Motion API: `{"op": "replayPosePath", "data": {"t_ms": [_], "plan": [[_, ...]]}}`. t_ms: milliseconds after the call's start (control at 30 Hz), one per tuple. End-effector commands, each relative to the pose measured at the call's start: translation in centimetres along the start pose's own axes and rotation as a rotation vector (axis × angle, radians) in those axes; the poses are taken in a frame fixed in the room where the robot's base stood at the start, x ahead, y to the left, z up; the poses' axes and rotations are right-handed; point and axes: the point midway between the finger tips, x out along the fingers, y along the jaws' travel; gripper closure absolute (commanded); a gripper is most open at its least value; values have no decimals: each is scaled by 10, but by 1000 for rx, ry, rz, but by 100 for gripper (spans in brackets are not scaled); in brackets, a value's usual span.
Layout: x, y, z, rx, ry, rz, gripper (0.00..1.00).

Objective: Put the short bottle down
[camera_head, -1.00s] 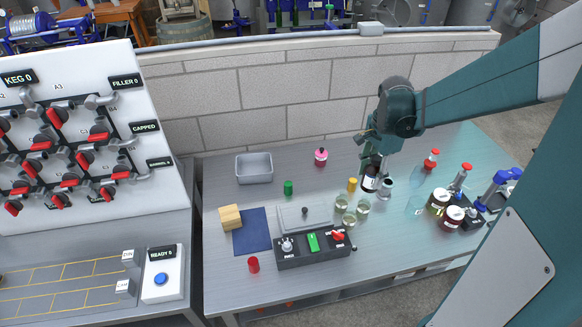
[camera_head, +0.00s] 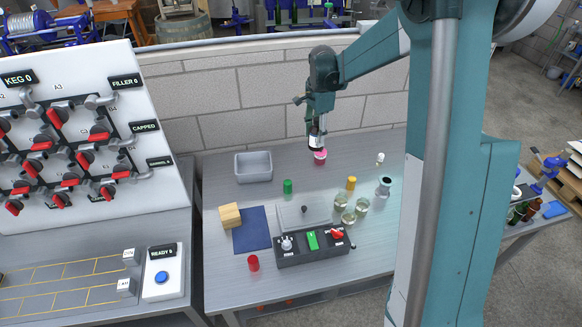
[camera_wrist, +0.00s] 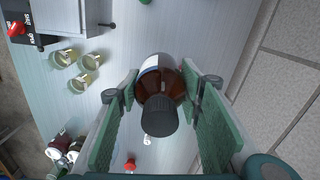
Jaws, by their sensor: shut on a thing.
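My gripper (camera_head: 317,117) is shut on a short brown bottle (camera_wrist: 160,82) with a black cap and a white label. In the wrist view the bottle sits between the two green finger pads (camera_wrist: 112,120). In the head view the bottle (camera_head: 315,140) hangs roughly upright below my gripper, near the back wall. It appears just above or in front of a pink-red round object (camera_head: 320,157), and partly overlaps it. I cannot tell whether they touch. The bottle's base seems clear of the metal table (camera_head: 225,200).
A grey tray (camera_head: 254,181), a green cylinder (camera_head: 288,187), a yellow cylinder (camera_head: 351,183) and several glasses (camera_head: 348,217) stand on the table. A control box (camera_head: 313,252) is at the front, beside a blue mat (camera_head: 262,243). The table between tray and pink-red object is clear.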

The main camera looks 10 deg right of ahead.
Motion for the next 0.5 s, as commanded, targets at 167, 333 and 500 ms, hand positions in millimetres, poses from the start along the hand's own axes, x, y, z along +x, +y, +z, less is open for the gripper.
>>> {"op": "replayPosePath", "data": {"t_ms": [167, 333, 500], "plan": [[5, -42, 28, -12, 0, 0, 84], [10, -70, 49, -18, 0, 0, 84], [14, -89, 64, -21, 0, 0, 84]]}}
